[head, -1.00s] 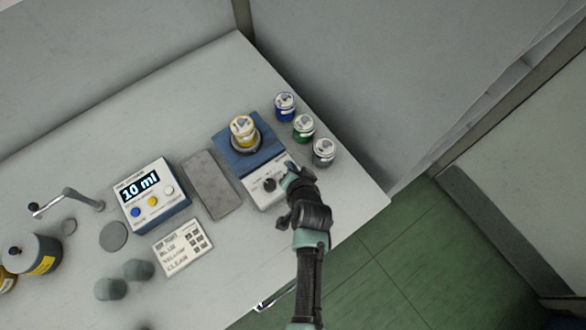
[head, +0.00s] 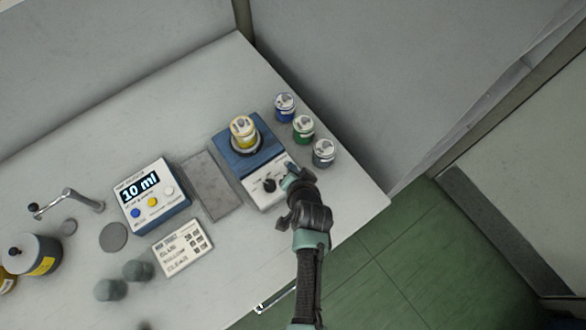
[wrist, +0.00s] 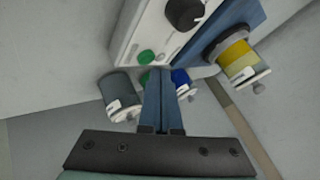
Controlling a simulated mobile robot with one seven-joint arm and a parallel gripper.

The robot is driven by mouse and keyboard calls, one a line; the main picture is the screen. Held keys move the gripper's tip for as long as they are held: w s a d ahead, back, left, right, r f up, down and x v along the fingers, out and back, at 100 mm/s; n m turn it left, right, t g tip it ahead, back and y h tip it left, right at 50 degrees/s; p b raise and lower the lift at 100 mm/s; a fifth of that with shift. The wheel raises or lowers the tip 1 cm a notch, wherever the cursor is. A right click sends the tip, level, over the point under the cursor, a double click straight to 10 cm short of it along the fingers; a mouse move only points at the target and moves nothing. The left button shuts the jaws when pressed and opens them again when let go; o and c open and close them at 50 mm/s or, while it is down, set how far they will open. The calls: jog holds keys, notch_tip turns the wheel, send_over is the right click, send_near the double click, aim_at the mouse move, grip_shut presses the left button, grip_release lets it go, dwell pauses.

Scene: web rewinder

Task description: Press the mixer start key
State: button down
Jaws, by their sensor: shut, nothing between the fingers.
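The mixer (head: 250,152) is a blue unit with a white front panel and a black knob (head: 269,185). A yellow-banded can (head: 243,131) stands on its round plate. In the wrist view a green round key (wrist: 146,57) shows on the white panel (wrist: 128,38), near the black knob (wrist: 184,13). My gripper (head: 290,170) is shut and empty, over the right end of the panel. In the wrist view its fingertips (wrist: 160,72) appear just beside and below the green key. I cannot tell whether they touch the panel. In the head view my gripper hides the key.
Blue (head: 285,107), green (head: 303,129) and grey (head: 323,152) cans stand right of the mixer, close to my gripper. A grey pad (head: 208,185), a dispenser reading 10 ml (head: 152,197) and a printed card (head: 183,247) lie to the left. The table's edge is nearby.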

jog(key=shift+f, duration=0.1)
dwell(0.6)
jog(key=shift+f+b, duration=0.35)
